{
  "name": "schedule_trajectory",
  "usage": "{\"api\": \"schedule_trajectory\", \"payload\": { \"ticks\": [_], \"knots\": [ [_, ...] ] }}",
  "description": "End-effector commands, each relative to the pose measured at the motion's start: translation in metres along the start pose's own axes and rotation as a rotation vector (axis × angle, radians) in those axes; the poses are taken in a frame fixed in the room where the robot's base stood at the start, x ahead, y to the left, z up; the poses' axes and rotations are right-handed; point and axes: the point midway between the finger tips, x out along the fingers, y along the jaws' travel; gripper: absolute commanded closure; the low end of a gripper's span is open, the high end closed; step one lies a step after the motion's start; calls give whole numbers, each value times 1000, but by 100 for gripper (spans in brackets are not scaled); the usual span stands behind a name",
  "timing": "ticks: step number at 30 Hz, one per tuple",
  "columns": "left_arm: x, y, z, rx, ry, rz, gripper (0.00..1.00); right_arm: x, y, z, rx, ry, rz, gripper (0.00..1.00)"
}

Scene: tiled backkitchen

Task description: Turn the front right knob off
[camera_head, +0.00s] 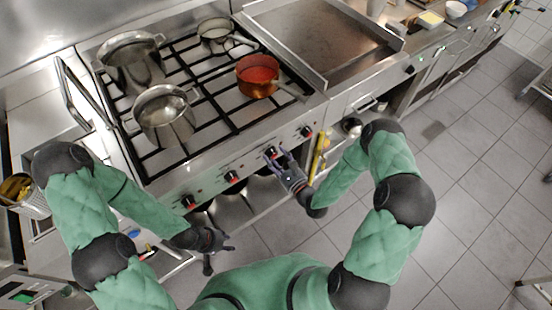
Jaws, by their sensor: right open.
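The stove's front panel carries a row of several dark knobs with red marks: one at the left (188,202), one beside it (231,176), a third (270,153) and one at the right end (305,132). My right gripper (281,160) is open, with its fingertips at or very close to the third knob and partly covering it. I cannot tell whether they touch it. My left gripper (226,241) hangs empty in front of the stove, below the left knobs, and its fingers look spread. Which way each knob is turned is too small to read.
Steel pots (165,113) and a red-orange pan (257,78) stand on the black burner grates. A flat griddle (318,40) lies right of the burners. A yellow item (318,155) is close beside my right gripper. The tiled floor (480,190) at right is clear.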

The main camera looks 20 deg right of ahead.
Motion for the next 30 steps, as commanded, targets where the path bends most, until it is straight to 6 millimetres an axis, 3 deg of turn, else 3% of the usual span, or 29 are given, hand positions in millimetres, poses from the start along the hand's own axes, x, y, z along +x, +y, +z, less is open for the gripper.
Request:
{"api": "schedule_trajectory", "payload": {
  "ticks": [5,21,30],
  "knots": [
    [0,0,0,0,0,0,60,-7,-1,-1,-1,2,-1,36],
    [0,0,0,0,0,0,60,-93,-1,-2,1,5,-3,36],
    [0,0,0,0,0,0,60,-117,0,-1,0,1,0,36]
  ]
}}
